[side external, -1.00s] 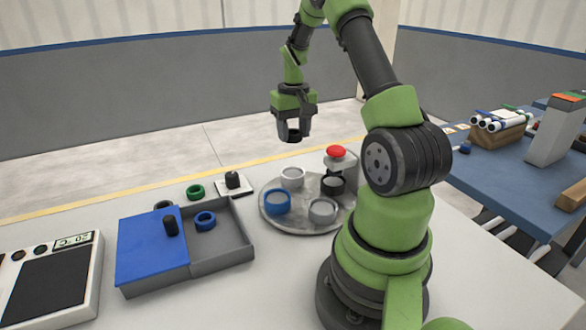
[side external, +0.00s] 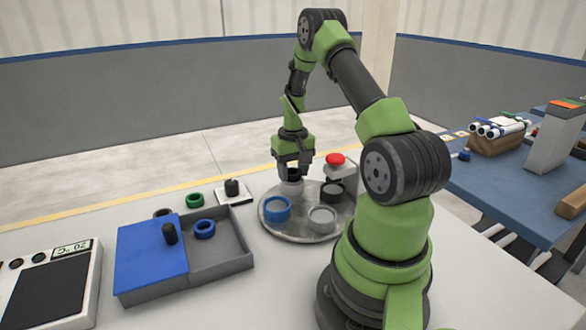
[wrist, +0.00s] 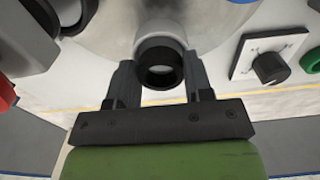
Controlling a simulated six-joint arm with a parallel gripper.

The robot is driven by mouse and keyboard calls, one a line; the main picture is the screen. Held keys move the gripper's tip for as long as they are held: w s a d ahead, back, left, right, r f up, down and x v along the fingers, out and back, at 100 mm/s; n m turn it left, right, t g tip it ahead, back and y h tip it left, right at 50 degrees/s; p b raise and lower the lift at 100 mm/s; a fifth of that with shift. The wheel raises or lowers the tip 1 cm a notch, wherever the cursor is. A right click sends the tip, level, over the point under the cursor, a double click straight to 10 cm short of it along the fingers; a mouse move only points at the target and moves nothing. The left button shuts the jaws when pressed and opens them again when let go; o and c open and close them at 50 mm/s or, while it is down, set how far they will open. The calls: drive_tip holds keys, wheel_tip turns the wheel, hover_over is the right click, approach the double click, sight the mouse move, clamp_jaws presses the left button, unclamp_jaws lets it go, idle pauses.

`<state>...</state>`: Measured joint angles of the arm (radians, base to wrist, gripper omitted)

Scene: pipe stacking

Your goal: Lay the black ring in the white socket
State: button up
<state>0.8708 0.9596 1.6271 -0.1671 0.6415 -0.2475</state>
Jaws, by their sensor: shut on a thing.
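My gripper (side external: 292,167) is shut on the black ring (side external: 294,174), which also shows between the fingers in the wrist view (wrist: 160,66). The white socket (side external: 289,188) stands on the round grey plate (side external: 300,232), at its back. The ring is right over this socket, and the fingers hide part of the socket's top. I cannot tell whether ring and socket touch.
The plate also bears a blue socket (side external: 276,209), a grey socket (side external: 322,217) and a black socket (side external: 332,191). A red button (side external: 335,159) stands close behind. Left are a green ring (side external: 194,200), a black knob (side external: 231,187) and a blue-lidded box (side external: 150,254) with a blue ring (side external: 204,229).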

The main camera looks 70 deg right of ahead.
drive_tip(key=shift+f, duration=0.4)
drive_tip(key=o, duration=1)
drive_tip(key=shift+c, duration=0.2)
